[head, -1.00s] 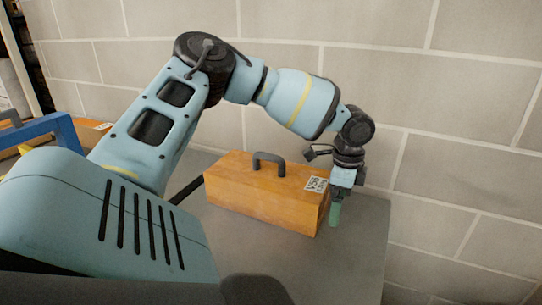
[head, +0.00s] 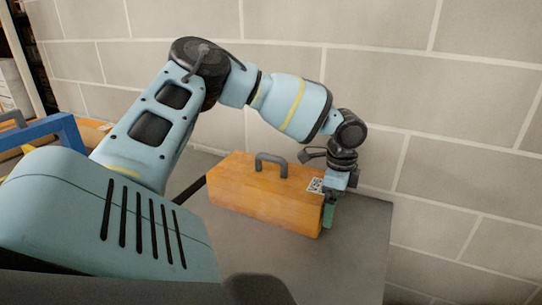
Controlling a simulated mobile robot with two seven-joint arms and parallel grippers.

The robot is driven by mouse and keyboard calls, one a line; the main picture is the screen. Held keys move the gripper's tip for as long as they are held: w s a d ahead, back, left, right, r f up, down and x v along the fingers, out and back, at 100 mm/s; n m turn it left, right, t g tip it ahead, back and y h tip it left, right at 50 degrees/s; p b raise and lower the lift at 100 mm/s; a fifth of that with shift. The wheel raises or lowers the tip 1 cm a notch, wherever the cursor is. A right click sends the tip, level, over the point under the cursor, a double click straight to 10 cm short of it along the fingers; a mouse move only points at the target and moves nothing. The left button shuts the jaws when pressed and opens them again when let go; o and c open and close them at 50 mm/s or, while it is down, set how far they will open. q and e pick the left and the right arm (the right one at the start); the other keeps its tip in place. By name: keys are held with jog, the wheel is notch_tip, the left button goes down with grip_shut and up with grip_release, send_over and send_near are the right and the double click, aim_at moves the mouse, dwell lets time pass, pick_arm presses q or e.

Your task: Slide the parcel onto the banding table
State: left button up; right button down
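The parcel is an orange box (head: 260,202) with a grey handle on top and a white printed label near its right end. It rests upright on a grey table top (head: 350,260). My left arm reaches over from the left, and its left gripper (head: 328,216) points down at the parcel's right end. Its green fingertips are right against or very close to that end face; I cannot tell if they touch. The fingers overlap in this view, so their opening is hidden. My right gripper is out of view.
A pale block wall (head: 450,120) stands close behind the table. At the left edge is a blue frame (head: 62,131) beside an orange surface. My arm hides the space between there and the parcel. The table is bare at the front right.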

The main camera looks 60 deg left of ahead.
aim_at(260, 181)
pick_arm(q)
jog(key=shift+s+a+p, duration=1.05)
jog(key=shift+s+a, duration=0.45)
jog(key=shift+a, duration=0.3)
jog(key=shift+s+a+p, duration=0.4)
jog(key=shift+s+a, duration=0.2)
jog(key=shift+a, duration=0.1)
jog(key=shift+s+a+p, duration=0.95)
jog(key=shift+s+a, duration=0.4)
jog(key=shift+a, duration=0.3)
jog(key=shift+s+a+p, duration=0.75)
jog(key=shift+s+a, duration=0.3)
jog(key=shift+a, duration=0.15)
jog(key=shift+s+a+p, duration=0.45)
jog(key=shift+s+a, duration=0.2)
jog(key=shift+a, duration=0.15)
jog(key=shift+s+a+p, duration=0.35)
jog(key=shift+s+a, duration=0.15)
jog(key=shift+a, duration=0.1)
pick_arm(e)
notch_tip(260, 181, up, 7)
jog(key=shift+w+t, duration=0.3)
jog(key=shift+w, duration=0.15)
pick_arm(q)
jog(key=shift+s+a+p, duration=0.55)
jog(key=shift+s+a, duration=0.3)
jog(key=shift+a, duration=0.15)
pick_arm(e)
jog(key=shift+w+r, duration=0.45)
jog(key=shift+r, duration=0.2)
